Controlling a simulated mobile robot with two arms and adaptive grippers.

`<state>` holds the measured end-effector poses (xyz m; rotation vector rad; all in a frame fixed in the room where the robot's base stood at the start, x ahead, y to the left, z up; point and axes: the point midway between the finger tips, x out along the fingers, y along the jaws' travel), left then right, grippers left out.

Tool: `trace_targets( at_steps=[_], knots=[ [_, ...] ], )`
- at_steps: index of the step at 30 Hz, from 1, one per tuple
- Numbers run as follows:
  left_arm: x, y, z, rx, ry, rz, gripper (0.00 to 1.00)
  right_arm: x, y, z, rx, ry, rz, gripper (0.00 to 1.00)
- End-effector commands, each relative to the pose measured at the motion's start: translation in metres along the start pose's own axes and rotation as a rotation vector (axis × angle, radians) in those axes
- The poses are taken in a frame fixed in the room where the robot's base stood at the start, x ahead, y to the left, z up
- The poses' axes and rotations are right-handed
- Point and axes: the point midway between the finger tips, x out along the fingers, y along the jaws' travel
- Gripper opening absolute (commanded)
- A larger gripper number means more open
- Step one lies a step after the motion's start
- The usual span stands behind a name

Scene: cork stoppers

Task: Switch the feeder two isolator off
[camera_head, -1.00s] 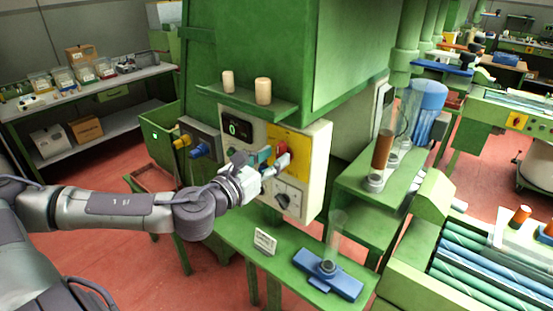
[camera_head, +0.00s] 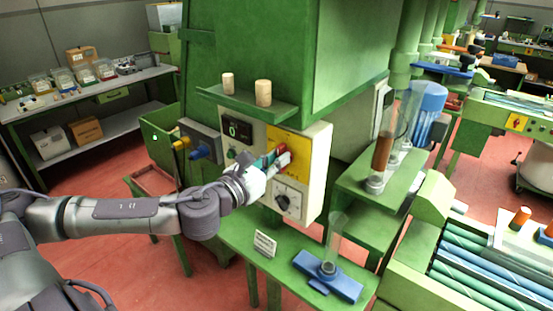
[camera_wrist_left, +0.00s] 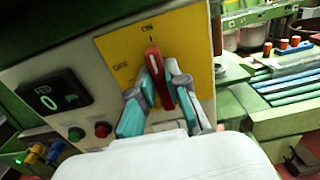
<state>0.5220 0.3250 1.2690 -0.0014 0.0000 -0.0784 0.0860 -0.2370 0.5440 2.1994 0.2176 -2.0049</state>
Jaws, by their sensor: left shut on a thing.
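The isolator's red lever (camera_wrist_left: 157,75) sits on a yellow plate (camera_wrist_left: 190,55) on the front of a pale control box. In the left wrist view the lever points up towards the upper mark, which looks like ON; another mark is to its left. My left gripper (camera_wrist_left: 161,88) is shut on the red lever, with one finger on each side. In the head view my left gripper (camera_head: 278,158) covers part of the plate and the red lever (camera_head: 282,148) shows between its fingers. My right gripper is not in view.
A green shelf (camera_head: 240,102) with two corks juts out above. A blue stand (camera_head: 328,277) with a clear tube is below.

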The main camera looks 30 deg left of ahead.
Motion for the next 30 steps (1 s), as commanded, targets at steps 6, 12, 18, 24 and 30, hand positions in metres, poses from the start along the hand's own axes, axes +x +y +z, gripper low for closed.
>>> trace_targets(
  at_steps=[6,12,18,24,30],
  knots=[
    [0.0,0.0004,-0.0004,-0.041,0.0,0.0,0.0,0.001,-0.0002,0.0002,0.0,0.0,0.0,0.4],
    [0.0,0.0012,-0.0009,-0.153,0.0,0.0,0.0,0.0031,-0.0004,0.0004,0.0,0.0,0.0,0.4],
    [-0.0001,0.0023,-0.0015,-0.327,0.001,0.0,0.0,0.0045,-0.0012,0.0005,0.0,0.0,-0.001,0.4],
    [0.0,0.0038,-0.0011,-0.52,0.0,0.001,0.0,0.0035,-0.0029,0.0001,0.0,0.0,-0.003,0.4],
    [0.0,0.0051,-0.0012,-0.712,-0.001,0.002,0.0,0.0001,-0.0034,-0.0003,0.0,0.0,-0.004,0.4]
  ],
)
